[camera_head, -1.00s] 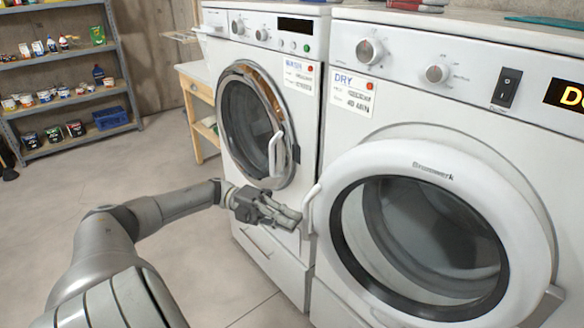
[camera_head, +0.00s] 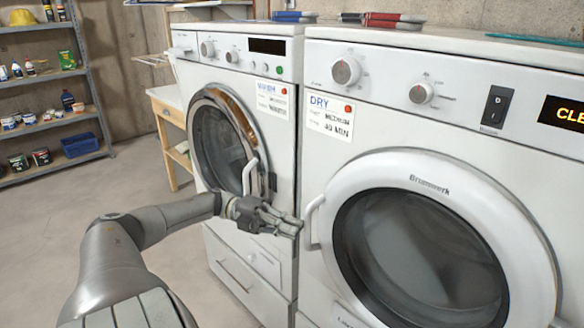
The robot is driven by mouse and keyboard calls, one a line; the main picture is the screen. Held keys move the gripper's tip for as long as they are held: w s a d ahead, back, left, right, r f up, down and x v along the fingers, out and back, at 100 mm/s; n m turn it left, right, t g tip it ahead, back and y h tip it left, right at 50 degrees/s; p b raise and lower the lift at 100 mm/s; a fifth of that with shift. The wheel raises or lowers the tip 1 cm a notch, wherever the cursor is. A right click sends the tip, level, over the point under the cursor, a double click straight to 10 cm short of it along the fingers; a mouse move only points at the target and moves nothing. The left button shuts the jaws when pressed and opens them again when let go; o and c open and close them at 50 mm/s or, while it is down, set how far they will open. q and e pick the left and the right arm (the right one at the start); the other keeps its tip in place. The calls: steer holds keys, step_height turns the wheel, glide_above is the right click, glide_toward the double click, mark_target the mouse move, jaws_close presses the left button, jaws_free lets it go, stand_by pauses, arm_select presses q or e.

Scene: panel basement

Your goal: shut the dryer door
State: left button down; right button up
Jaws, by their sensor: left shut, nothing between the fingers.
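The dryer (camera_head: 450,135) is the white machine on the right. Its round white door (camera_head: 536,262) has a dark glass window, and the handle (camera_head: 313,222) sits on its left edge. The door looks flush or nearly flush with the front; I cannot tell whether it is latched. My left gripper (camera_head: 297,229) is shut and empty, its fingers pointing right at the dryer's left edge, just left of the handle. I cannot tell whether they touch it. My right gripper is not in view.
The washer (camera_head: 275,150) stands left of the dryer, its round door (camera_head: 202,125) with a light handle behind my left arm. A wooden table (camera_head: 168,113) and a shelf rack (camera_head: 85,90) stand at the back left. The floor (camera_head: 60,240) at left is clear.

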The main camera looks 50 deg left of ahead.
arm_select(q)
steer(key=shift+w+a+r+t, duration=0.4)
steer(key=shift+w+a+r, duration=0.05)
steer(key=shift+w+r, duration=0.1)
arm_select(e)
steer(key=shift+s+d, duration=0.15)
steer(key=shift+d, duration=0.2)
arm_select(q)
steer(key=shift+a, duration=0.1)
steer(key=s+f+v, duration=0.1)
steer(key=v, duration=0.6)
steer(key=shift+d+g, duration=0.25)
steer(key=shift+g, duration=0.15)
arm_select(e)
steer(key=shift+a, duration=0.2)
